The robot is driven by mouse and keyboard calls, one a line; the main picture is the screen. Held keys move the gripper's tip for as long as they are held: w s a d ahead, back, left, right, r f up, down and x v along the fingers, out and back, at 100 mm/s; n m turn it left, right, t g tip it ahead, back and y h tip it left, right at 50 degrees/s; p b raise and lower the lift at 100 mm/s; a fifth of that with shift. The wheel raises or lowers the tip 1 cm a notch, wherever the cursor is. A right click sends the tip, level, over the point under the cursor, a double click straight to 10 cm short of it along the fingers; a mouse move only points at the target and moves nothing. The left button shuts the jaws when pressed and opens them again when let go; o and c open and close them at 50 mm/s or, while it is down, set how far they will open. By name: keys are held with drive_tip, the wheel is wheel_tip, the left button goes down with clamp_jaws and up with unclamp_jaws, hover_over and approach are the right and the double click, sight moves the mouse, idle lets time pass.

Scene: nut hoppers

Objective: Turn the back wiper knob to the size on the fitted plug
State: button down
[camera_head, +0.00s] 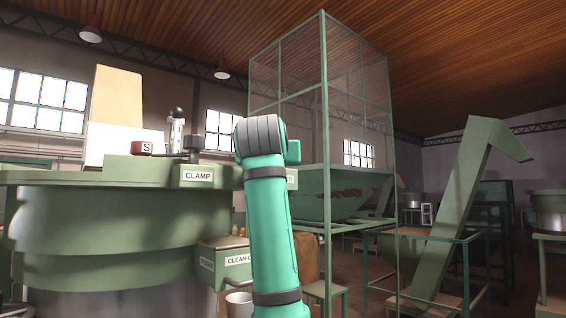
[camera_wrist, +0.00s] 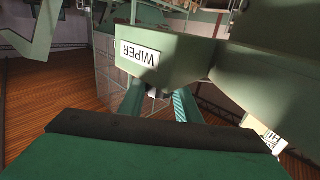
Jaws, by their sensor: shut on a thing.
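In the wrist view a green housing (camera_wrist: 185,58) carries an upside-down WIPER label (camera_wrist: 137,53). My gripper (camera_wrist: 158,93) has its two teal fingers reaching up to the housing's lower edge, shut on a small dark part that I take for the wiper knob. The knob is mostly hidden, and its setting cannot be read. In the head view my arm covers the middle and my gripper is out of sight. A red block marked S (camera_head: 146,148) sits on the green machine top (camera_head: 60,177); I cannot tell whether it is the fitted plug.
On the machine, a black-knobbed lever (camera_head: 177,130) stands behind the CLAMP label (camera_head: 198,176). A caged hopper (camera_head: 340,190) and a sloping green conveyor (camera_head: 460,215) stand to the right.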

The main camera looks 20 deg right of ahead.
drive_tip(key=shift+f, duration=0.1)
drive_tip(key=c, duration=1.3)
unclamp_jaws()
drive_tip(key=v, duration=1)
drive_tip(key=shift+s, duration=0.4)
drive_tip(key=shift+a, duration=0.1)
